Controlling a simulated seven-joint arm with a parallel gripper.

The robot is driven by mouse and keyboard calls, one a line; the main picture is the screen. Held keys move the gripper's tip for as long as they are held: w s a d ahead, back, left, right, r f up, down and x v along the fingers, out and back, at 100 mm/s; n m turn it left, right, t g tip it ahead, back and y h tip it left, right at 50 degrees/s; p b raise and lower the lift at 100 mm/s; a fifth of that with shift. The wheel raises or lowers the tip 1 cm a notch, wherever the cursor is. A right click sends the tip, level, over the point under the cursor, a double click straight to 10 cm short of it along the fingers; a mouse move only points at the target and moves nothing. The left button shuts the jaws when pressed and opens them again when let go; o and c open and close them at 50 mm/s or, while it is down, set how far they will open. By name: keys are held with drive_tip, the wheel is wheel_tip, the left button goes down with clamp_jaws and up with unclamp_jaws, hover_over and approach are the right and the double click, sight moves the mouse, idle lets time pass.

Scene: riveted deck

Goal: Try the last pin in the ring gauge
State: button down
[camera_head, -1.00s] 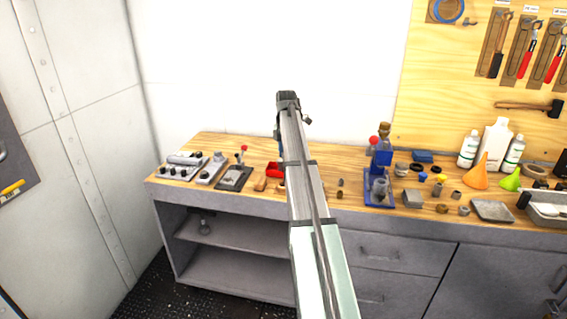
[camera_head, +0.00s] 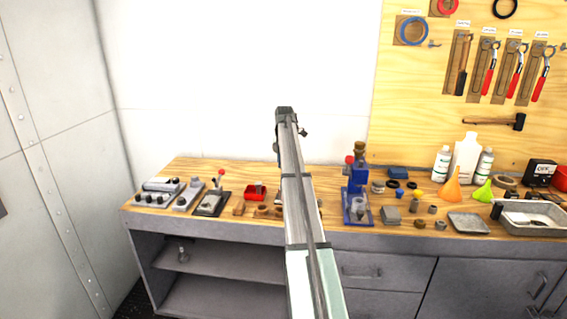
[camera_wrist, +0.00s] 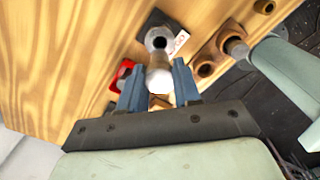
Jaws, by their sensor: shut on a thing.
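In the wrist view, my gripper (camera_wrist: 158,90) has two blue fingers shut on a pale grey cylindrical pin (camera_wrist: 157,78). The pin points away from the palm towards a metal ring (camera_wrist: 149,41) with a dark hole. The ring, seemingly the ring gauge, sits on a dark base beside a white label (camera_wrist: 179,42) that seems to read "GO". The pin overlaps the ring's near edge in the picture; I cannot tell whether they touch. In the head view my arm hides the gripper, pin and ring.
A red bin (camera_wrist: 120,73) lies by the left finger; it also shows in the head view (camera_head: 255,193). Brown holed blocks (camera_wrist: 205,69) stand to the right, one with a grey pin (camera_wrist: 237,48). A blue press (camera_head: 358,185) stands right of my arm on the bench.

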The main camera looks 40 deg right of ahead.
drive_tip(key=shift+f, duration=2.45)
drive_tip(key=shift+f, duration=0.45)
idle(0.8)
drive_tip(key=shift+r, duration=0.15)
drive_tip(key=shift+r, duration=1.55)
